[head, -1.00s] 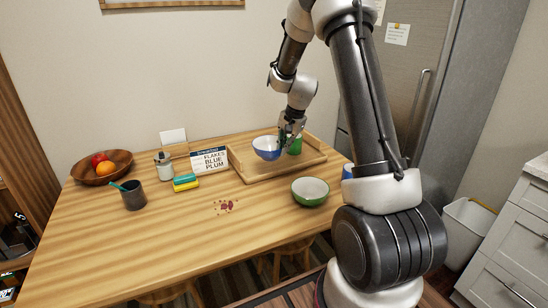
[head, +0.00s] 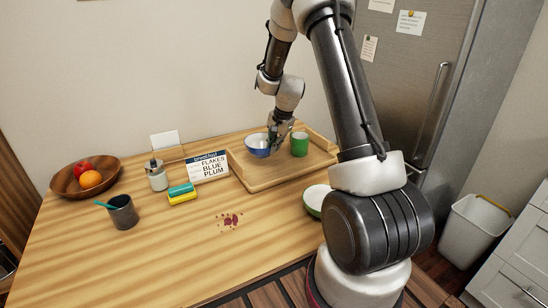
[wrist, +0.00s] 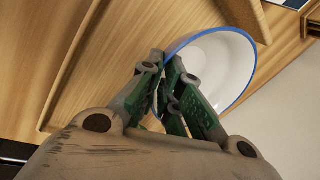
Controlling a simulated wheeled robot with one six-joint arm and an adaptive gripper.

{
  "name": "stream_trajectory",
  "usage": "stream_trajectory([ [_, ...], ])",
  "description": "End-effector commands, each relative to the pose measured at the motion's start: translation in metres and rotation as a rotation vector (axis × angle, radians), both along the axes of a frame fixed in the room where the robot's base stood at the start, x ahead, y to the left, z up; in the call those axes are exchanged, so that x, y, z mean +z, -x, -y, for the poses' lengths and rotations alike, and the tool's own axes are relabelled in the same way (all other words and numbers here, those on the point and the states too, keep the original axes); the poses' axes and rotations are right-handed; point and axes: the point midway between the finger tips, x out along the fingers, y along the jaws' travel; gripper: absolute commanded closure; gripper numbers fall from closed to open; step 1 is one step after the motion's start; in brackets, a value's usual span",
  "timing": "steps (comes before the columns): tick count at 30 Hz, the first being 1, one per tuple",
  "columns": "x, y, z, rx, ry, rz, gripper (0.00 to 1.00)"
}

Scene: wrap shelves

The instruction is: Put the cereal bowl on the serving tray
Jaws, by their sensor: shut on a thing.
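The blue bowl with a white inside (head: 255,149) is at the left back part of the wooden serving tray (head: 268,182). My gripper (head: 273,140) is shut on the bowl's right rim. In the wrist view the fingers (wrist: 163,78) pinch the blue rim of the bowl (wrist: 225,65). The bowl looks about upright; I cannot tell whether its base touches the tray. A sign (head: 208,167) reads FLAKES, BLUE, PLUM. A green bowl (head: 315,202) stands on the table outside the tray, partly hidden by my arm.
A green cup (head: 299,145) stands on the tray, right of the bowl. Left on the table are a fruit bowl (head: 68,184), a dark cup (head: 123,214), a jar (head: 157,178) and sponges (head: 182,194).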

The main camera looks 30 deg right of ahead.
Motion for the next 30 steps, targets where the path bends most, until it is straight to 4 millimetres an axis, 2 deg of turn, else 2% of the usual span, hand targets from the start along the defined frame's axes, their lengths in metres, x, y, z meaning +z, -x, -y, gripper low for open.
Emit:
stream_trajectory([
  [12,-0.049,-0.001,0.0,-0.002,-0.001,0.001,1.0],
  [22,-0.053,-0.001,0.0,0.0,0.0,0.001,1.0],
  [24,-0.053,0.0,0.0,0.0,0.0,0.001,0.83],
  [26,-0.053,0.0,0.0,0.0,0.0,0.001,0.72],
  [30,-0.053,0.0,0.0,0.0,0.0,0.001,0.72],
])
